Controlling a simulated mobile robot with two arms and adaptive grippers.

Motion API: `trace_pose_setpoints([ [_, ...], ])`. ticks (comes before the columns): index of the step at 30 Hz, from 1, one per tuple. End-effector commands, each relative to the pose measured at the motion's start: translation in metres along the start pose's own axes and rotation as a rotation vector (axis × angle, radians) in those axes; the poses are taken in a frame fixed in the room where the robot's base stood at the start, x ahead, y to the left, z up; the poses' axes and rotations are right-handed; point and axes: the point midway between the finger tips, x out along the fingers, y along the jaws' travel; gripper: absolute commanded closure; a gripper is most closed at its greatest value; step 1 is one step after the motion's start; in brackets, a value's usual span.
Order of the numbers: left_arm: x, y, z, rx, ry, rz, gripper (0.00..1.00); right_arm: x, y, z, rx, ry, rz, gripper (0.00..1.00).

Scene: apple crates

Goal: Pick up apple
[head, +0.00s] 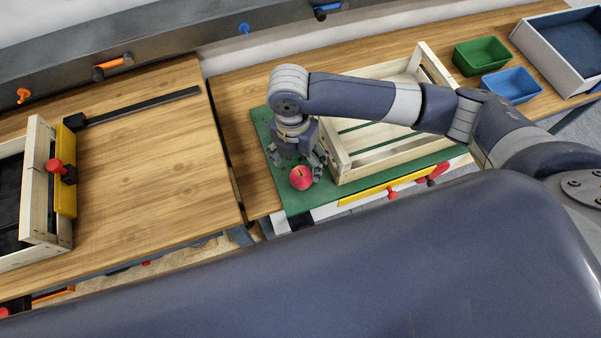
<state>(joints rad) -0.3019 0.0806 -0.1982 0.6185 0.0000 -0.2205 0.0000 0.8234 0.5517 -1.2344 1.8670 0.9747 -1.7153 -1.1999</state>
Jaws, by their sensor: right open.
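A red apple (301,178) sits on the green mat (298,203), near its front left part, just left of a wooden crate. My right gripper (298,165) reaches down over the apple from behind, with its fingers spread around or close beside it. The gripper is open, and I cannot tell whether the fingers touch the apple. My left gripper is not in the head view.
The slatted wooden crate (343,165) stands right beside the gripper, partly behind my right arm. A green bin (481,52), a blue bin (512,84) and a grey box (545,59) stand at the right. Another wooden crate (36,190) is at the left; the left table (150,150) is mostly clear.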

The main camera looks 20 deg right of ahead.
Motion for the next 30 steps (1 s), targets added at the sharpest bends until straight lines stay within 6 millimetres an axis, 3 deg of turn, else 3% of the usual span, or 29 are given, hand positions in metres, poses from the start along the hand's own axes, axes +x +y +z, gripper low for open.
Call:
trace_pose_setpoints([
  [3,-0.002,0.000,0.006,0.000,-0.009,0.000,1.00,0.016,0.000,0.000,0.002,0.001,0.000,0.27],
  [8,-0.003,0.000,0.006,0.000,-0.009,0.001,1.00,0.026,0.001,0.000,0.003,0.001,0.002,0.27],
  [18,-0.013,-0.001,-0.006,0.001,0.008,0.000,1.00,0.071,-0.001,-0.001,0.003,-0.001,0.002,0.27],
  [26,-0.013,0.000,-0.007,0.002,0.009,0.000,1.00,0.076,0.000,0.000,0.002,-0.002,0.004,0.27],
  [30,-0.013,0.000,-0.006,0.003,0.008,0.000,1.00,0.075,0.000,0.000,0.003,-0.002,0.004,0.55],
])
